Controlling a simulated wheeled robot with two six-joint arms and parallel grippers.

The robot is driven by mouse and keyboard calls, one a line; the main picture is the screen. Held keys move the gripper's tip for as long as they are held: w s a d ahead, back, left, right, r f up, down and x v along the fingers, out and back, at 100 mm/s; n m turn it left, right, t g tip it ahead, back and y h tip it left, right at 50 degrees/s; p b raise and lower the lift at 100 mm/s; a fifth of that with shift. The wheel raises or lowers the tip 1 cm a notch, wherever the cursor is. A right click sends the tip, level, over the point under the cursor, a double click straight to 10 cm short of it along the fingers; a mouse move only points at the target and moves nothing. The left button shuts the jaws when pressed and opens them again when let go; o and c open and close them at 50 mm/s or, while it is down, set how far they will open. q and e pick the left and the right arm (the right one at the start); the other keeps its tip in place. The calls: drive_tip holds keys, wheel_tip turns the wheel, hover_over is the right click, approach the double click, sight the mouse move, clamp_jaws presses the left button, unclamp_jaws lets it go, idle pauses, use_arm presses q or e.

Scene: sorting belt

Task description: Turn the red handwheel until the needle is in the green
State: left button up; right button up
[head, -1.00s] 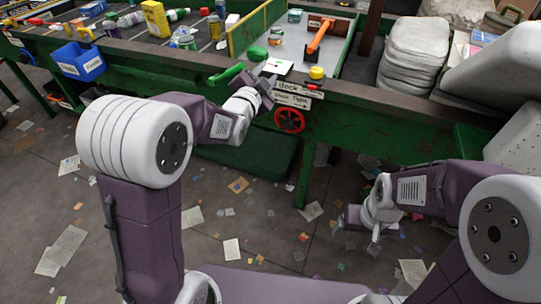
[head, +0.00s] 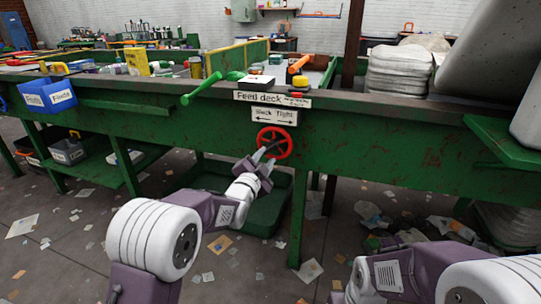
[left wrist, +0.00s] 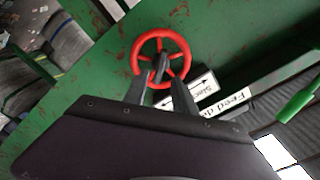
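The red handwheel (head: 277,141) is mounted on the front of the green feed deck, below a white "Slack Tight" sign (head: 275,117) with a double arrow. My left gripper (head: 264,155) is at the wheel's lower left, its fingers reaching toward it. In the left wrist view the handwheel (left wrist: 174,58) lies ahead of the left gripper (left wrist: 161,88). The two fingers are apart, with the lower rim showing between and above them; I cannot tell whether they touch it. My right gripper (head: 340,297) is mostly cut off at the bottom edge. No needle or green zone can be made out.
A green lever (head: 202,88) sticks out from the deck edge left of the signs. A blue bin (head: 48,97) hangs on the left front. A green tray (head: 240,200) is under the deck. Paper scraps litter the floor.

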sight(271, 150)
use_arm(q)
drive_tip(key=b+x, duration=0.1)
drive_tip(key=x, duration=0.4)
drive_tip(key=shift+w+d, duration=0.15)
drive_tip(key=shift+w, duration=0.2)
clamp_jaws()
